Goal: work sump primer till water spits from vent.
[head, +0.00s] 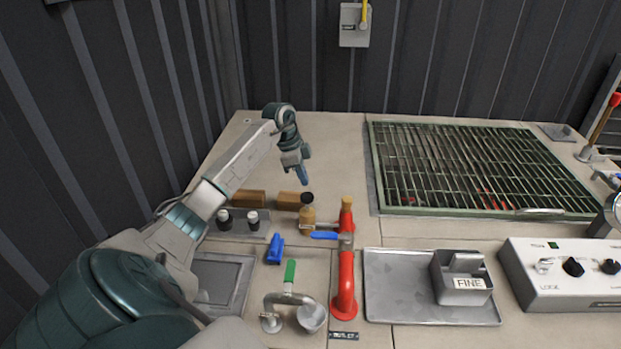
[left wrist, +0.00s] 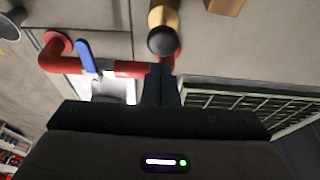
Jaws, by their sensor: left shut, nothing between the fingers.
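My left gripper (head: 303,176) is shut and empty, in the air above the bench behind the red pipe. Its closed fingers (left wrist: 160,84) also show in the left wrist view. A lever with a red top (head: 602,122) stands at the far right, partly cut off. I cannot tell which part is the primer or the vent. No water shows spitting. My right gripper is not in view.
A green-framed grating (head: 378,190) covers the back right. A grey tray (head: 385,290) holds a box marked FINE (head: 465,275). A white control box (head: 570,285) stands at right.

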